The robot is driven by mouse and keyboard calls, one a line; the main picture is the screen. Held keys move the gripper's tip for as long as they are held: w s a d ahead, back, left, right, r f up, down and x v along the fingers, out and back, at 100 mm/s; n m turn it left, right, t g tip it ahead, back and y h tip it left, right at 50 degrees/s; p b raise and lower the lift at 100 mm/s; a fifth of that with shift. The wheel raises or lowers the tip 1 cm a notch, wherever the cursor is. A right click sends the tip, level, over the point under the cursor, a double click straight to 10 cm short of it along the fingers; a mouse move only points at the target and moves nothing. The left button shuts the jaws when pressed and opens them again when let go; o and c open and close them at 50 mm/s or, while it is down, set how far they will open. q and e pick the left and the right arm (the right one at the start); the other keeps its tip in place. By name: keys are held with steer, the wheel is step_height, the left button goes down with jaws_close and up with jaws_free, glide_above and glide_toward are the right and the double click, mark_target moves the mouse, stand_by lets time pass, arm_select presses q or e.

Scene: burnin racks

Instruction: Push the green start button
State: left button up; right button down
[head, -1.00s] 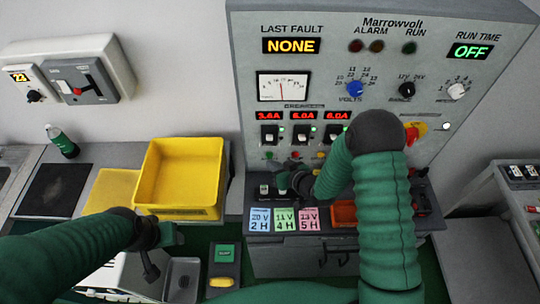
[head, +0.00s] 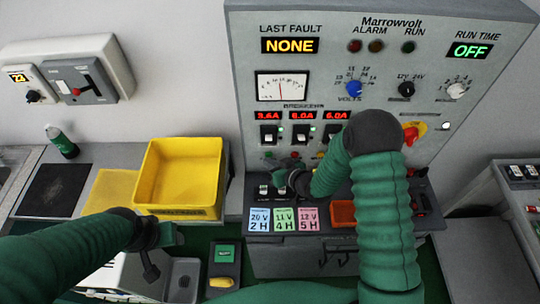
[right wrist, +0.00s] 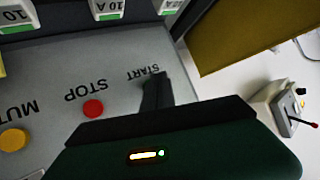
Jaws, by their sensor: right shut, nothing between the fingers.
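The grey panel of the burn-in rack (head: 470,75) stands ahead. In the right wrist view the panel appears upside down, with a red button (right wrist: 93,108) by the word STOP and a yellow button (right wrist: 13,140) by a partly cut-off label. The START label (right wrist: 143,73) is readable, but no green button shows there; my right gripper (right wrist: 155,84) covers the area just below the label. The right gripper is shut and empty, close to the panel; contact cannot be told. In the head view it is small and dark (head: 280,178), below the button row. My left gripper (head: 163,250) hangs at the lower left.
A yellow bin (head: 180,170) stands left of the rack. Blue, green and pink cards (head: 284,219) and an orange tray (head: 343,213) sit at the rack's front ledge. Breaker switches (head: 300,133) are above the button row. A red emergency knob (head: 411,134) is at right.

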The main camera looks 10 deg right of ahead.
arm_select(q)
steer(key=shift+a+f, duration=0.1)
steer(key=shift+a, duration=0.3)
arm_select(e)
steer(key=shift+w+a, duration=0.25)
steer(key=shift+w, duration=0.1)
arm_select(q)
steer(key=shift+d, duration=0.2)
arm_select(e)
steer(key=shift+w+d, duration=0.15)
steer(key=shift+d, duration=0.05)
steer(key=shift+s+d, duration=0.2)
steer(key=shift+s, duration=0.75)
steer(key=s, duration=0.2)
steer(key=s+a, duration=0.1)
steer(key=s, duration=0.1)
steer(key=shift+s, duration=0.4)
